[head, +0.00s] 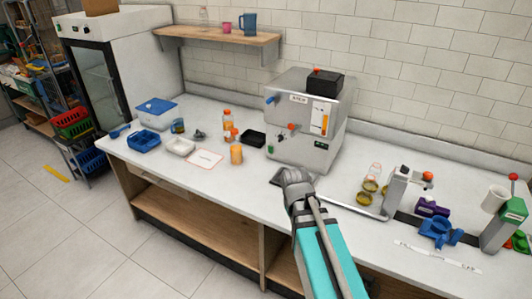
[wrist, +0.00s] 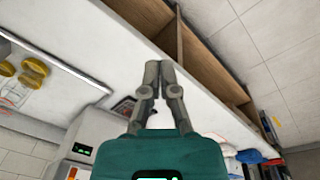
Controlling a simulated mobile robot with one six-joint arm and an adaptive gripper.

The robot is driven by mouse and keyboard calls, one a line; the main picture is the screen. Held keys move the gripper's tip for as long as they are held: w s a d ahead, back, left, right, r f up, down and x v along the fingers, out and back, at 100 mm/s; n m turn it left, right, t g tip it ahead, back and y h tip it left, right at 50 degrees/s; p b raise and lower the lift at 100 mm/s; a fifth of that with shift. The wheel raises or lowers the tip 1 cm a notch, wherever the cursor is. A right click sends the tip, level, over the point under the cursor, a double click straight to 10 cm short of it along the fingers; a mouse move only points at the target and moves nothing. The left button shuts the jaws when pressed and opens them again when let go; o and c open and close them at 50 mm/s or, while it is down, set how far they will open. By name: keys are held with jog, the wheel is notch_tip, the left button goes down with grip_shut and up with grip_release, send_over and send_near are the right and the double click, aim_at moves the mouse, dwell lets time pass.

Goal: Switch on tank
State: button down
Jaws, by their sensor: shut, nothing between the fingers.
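The steel tank (head: 285,110) stands on the counter against the tiled wall. Its front has an orange level gauge, a red-handled tap (head: 291,127), a blue part at the upper left and a small green-lit panel (head: 321,144) at the lower right. My gripper (head: 287,173) is just in front of the tank's base, apart from the panel. In the wrist view the fingers (wrist: 158,66) are together and empty, and the tank (wrist: 100,128) shows upside down at the lower left with its lit panel (wrist: 82,150). The switch itself is too small to make out.
Bottles, a white tray (head: 180,146) and blue containers (head: 144,141) stand left.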

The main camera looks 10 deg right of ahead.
aim_at(270, 149)
jog(key=w+f+n+t+h+b, duration=0.1)
jog(key=w+f+n+b, duration=0.2)
jog(key=w, duration=0.6)
jog(key=w+f+n+t+h+b, duration=0.2)
jog(key=w+n+b, duration=0.3)
jog(key=w, duration=0.4)
jog(key=w+f+n+t+h+b, duration=0.1)
jog(key=w+f+n+b, duration=0.1)
jog(key=w+n, duration=0.5)
jog(key=w+a+n+t+b, duration=0.1)
jog(key=w+a+n+b, duration=0.1)
jog(key=w+n, duration=0.2)
jog(key=w+a+f+n+t+h+b, duration=0.1)
jog(key=w+a+n+t+b, duration=0.1)
jog(key=w, duration=0.9)
jog(key=w+a+n+t+h+b, duration=0.1)
jog(key=w+a+n+t+b, duration=0.1)
jog(key=w, duration=0.5)
jog(key=a+n+b, duration=0.1)
jog(key=a+n, duration=0.1)
jog(key=n, duration=0.1)
jog(key=shift+w+f+n, duration=0.3)
jog(key=shift+w+n, duration=0.05)
jog(key=shift+n, duration=0.05)
jog(key=shift+w+f, duration=0.1)
